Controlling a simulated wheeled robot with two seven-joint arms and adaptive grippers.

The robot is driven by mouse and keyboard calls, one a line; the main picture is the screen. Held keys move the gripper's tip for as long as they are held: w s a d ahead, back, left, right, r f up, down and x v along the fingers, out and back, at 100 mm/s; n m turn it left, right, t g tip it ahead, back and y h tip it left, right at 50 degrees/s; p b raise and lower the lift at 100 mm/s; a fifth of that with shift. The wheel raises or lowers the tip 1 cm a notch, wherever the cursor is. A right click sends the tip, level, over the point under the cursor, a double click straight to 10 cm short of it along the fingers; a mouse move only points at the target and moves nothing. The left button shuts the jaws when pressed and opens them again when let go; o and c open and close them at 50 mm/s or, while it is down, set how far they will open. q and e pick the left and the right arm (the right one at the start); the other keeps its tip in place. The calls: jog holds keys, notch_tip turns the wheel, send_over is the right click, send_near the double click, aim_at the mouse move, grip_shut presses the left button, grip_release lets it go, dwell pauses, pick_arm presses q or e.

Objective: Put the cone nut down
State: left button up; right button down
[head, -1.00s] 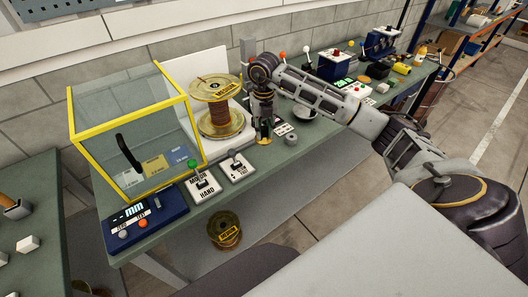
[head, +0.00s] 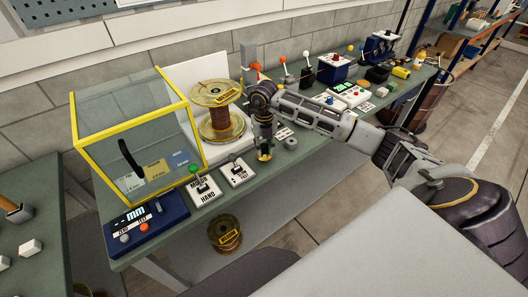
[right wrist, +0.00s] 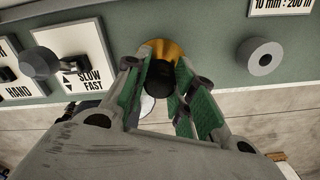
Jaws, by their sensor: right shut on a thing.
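My right gripper (head: 264,146) points down over the front part of the green bench. It is shut on the cone nut (head: 264,155), which shows as a small yellow-gold piece below the fingers. In the right wrist view the green-padded fingers (right wrist: 165,85) grip a dark part, with the nut's gold rim (right wrist: 165,48) beyond it. The nut is low at the bench top; I cannot tell whether it touches. A copper-wire spool (head: 222,122) stands upright to the left of the gripper. My left gripper is not in view.
A SLOW/FAST switch panel (head: 237,172) lies left of the nut. A grey ring-shaped piece (head: 290,143) lies close to the right, near the bench edge. A yellow-framed clear guard (head: 140,145) stands at left. Another spool (head: 225,234) sits on the lower shelf.

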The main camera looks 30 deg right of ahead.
aim_at(264, 152)
notch_tip(264, 152, down, 3)
jog(key=shift+r, duration=0.2)
jog(key=shift+f, duration=0.1)
jog(key=shift+f, duration=0.1)
jog(key=c, duration=1.2)
grip_release()
jog(key=shift+r+b, duration=0.9)
jog(key=shift+r, duration=5.2)
jog(key=shift+s, duration=0.1)
